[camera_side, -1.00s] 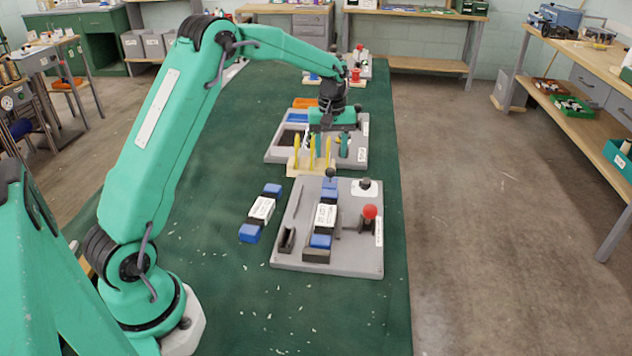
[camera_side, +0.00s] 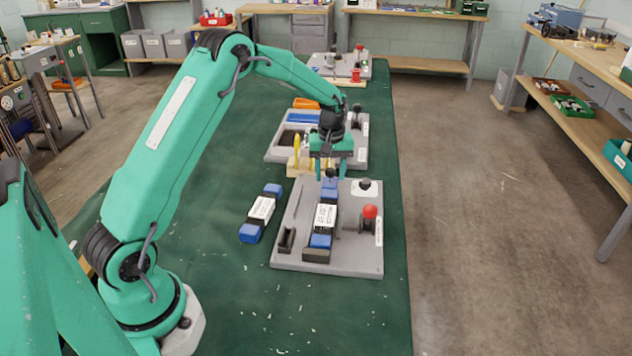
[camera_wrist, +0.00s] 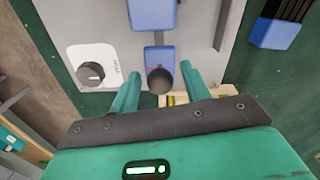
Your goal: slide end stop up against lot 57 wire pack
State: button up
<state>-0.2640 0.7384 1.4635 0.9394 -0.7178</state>
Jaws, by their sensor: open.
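A wire pack (camera_side: 325,216) with a white label and blue ends lies on the grey fixture plate (camera_side: 357,259); its label is too small to read surely. Its far blue end (camera_wrist: 152,10) shows at the wrist view's top edge. A blue end stop (camera_wrist: 158,58) with a dark round knob (camera_wrist: 160,80) stands at the plate's far edge. A gap shows between it and the pack's blue end. My gripper (camera_side: 330,177) is above that edge, open. In the wrist view its fingers (camera_wrist: 160,74) are on either side of the knob; I cannot tell whether they touch it.
A second blue-ended pack (camera_side: 262,207) lies on the green mat left of the plate. A red-knobbed lever (camera_side: 370,212) stands at the plate's right, and a dial (camera_wrist: 91,72) is near its far corner. A rack with yellow pegs (camera_side: 297,155) and another grey tray (camera_side: 274,153) are behind.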

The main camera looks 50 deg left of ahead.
jog(key=shift+f, duration=0.2)
grip_shut()
jog(key=shift+s+d, duration=1.05)
grip_release()
